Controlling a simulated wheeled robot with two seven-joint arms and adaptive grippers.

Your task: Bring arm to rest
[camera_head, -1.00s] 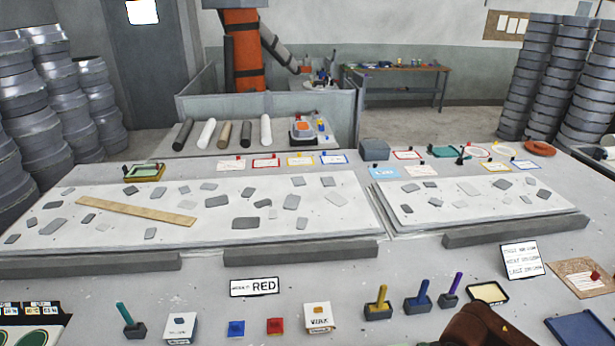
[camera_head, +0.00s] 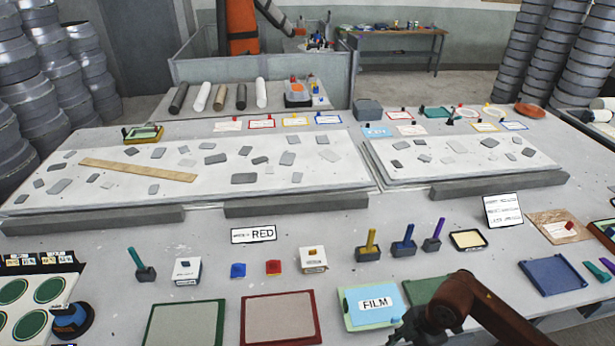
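My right arm (camera_head: 465,305) is reddish brown and comes in from the lower right. Its dark gripper (camera_head: 398,336) is low at the bottom edge, partly cut off, beside the right edge of a pale tray with a FILM label (camera_head: 375,303). The arm covers part of a green tray (camera_head: 425,291). I cannot make out its fingertips, and I see nothing clearly held. My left gripper is not in view.
A red-rimmed tray (camera_head: 281,318) and a green-rimmed tray (camera_head: 186,325) lie at the front. Behind them stand small blocks and handled tools (camera_head: 403,243). Two white slabs (camera_head: 220,190) with grey pieces lie farther back. A blue tray (camera_head: 553,275) is at the right.

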